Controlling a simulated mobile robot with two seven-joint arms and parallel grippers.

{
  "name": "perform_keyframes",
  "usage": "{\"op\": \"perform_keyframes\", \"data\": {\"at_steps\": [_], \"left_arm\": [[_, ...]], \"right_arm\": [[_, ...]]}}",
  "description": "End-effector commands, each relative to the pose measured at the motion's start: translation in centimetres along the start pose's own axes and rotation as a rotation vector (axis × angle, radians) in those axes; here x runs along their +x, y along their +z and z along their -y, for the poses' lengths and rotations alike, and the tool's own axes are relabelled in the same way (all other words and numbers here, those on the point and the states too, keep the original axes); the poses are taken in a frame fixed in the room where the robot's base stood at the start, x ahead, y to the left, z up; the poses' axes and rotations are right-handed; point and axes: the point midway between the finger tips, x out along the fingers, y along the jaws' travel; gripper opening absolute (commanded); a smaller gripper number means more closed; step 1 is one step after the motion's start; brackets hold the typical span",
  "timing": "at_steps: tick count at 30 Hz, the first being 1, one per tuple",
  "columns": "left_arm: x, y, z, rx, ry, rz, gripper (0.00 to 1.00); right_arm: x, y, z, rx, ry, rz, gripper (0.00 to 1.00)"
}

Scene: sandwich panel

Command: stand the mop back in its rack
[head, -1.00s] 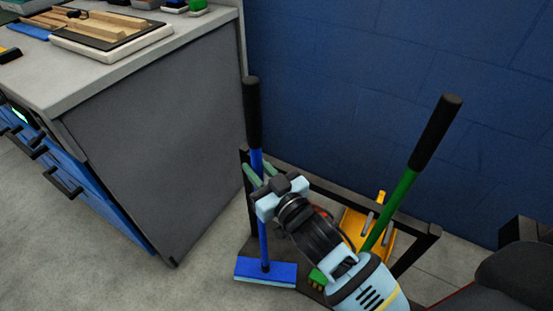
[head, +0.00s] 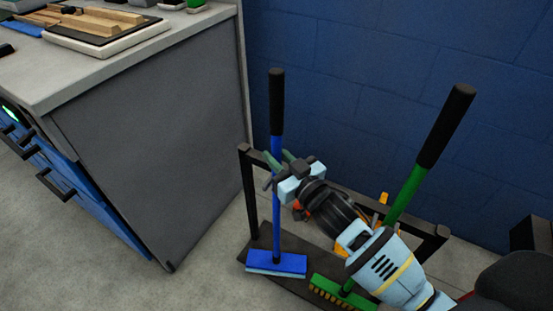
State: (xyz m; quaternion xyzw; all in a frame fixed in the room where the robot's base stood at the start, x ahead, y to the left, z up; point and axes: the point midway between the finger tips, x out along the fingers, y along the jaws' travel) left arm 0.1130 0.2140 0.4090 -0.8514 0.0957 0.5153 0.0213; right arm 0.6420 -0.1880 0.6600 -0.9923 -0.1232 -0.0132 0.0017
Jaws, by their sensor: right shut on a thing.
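The mop has a blue pole (head: 277,140) with a black grip at the top and a flat blue head (head: 276,263). It is nearly upright. My right gripper (head: 277,181) is shut on the pole at about mid height. The rack is a dark frame (head: 249,195) with a dark base (head: 262,240) and greenish prongs (head: 273,161) near the pole. The mop head shows over the left part of the base; whether it touches is unclear. My forearm hides much of the rack's middle. My left gripper is out of view.
A green broom (head: 406,195) stands at the rack's right side, its brush (head: 335,292) low by my forearm. Something yellow (head: 384,198) shows behind my arm. A grey workbench (head: 155,140) stands at left, a blue wall (head: 370,80) behind. The floor (head: 205,260) between bench and rack is clear.

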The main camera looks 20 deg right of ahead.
Motion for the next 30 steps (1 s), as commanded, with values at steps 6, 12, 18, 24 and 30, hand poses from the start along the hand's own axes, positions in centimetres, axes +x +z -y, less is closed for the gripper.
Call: {"op": "perform_keyframes", "data": {"at_steps": [6, 12, 18, 24, 30], "left_arm": [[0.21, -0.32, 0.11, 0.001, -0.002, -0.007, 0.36], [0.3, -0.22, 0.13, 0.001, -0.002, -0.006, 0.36], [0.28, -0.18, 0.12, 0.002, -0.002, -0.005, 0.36], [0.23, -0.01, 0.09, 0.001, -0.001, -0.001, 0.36], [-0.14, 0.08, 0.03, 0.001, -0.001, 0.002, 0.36]], "right_arm": [[0.05, -0.18, 0.01, 0.0, -0.001, -0.008, 0.0], [0.01, 0.38, 0.03, 0.001, -0.001, -0.003, 0.23], [0.0, 0.33, 0.02, 0.001, -0.001, -0.003, 0.43], [0.0, 0.31, 0.01, 0.0, -0.001, -0.003, 0.43], [-0.72, -0.01, 0.03, 0.001, -0.001, -0.002, 0.43]]}}
